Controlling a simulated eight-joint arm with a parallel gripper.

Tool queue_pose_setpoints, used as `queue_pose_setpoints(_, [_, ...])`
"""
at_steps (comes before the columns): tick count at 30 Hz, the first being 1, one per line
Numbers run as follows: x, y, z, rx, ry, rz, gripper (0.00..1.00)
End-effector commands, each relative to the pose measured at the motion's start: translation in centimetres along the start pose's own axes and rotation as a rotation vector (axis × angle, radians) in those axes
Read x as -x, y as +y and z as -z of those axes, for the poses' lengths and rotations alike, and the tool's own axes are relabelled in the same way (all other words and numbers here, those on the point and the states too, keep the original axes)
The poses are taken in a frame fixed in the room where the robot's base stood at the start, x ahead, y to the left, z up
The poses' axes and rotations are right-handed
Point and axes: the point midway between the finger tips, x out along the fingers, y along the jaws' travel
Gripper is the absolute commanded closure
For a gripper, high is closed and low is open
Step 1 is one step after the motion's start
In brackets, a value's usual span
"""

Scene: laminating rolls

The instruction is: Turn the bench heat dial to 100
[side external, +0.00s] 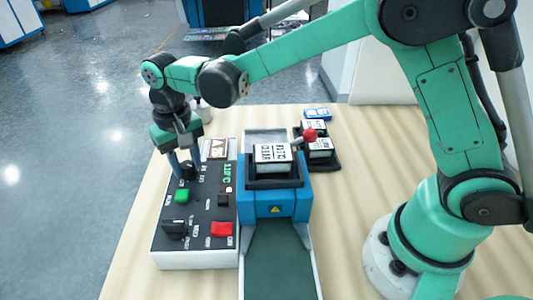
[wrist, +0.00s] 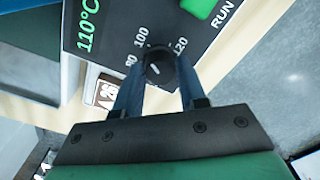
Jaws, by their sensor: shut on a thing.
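The heat dial (wrist: 158,66) is a round black knob on the dark control panel, with 80, 100 and 120 printed around it in the wrist view. A short white mark shows on the knob; I cannot tell exactly which number it points to. The green display (wrist: 89,22) reads 110°C; it also shows in the side view (side external: 227,172). My gripper (wrist: 161,74) is shut on the dial, one blue finger on each side. In the side view my gripper (side external: 184,165) comes down from above at the panel's far end and partly hides the dial.
The panel (side external: 205,200) also carries a green RUN button (side external: 182,196), a red button (side external: 222,229) and a black switch (side external: 174,229). To its right stands the blue laminator (side external: 273,203) with a red-knobbed lever (side external: 310,135). Black trays (side external: 326,163) with labelled blocks lie behind it.

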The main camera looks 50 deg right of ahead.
Motion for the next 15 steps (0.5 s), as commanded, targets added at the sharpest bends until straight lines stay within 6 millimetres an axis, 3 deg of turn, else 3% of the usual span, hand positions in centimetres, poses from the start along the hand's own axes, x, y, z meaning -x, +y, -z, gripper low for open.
queue_pose_setpoints(8, [0.05, 0.01, 0.0, -0.001, 0.0, 0.0, 1.0])
queue_pose_setpoints(9, [0.05, 0.01, 0.0, -0.001, 0.0, 0.0, 0.53])
queue_pose_setpoints(11, [0.04, 0.01, 0.0, -0.001, 0.0, 0.0, 0.36])
queue_pose_setpoints(15, [0.02, 0.01, 0.0, -0.001, 0.0, 0.0, 0.33])
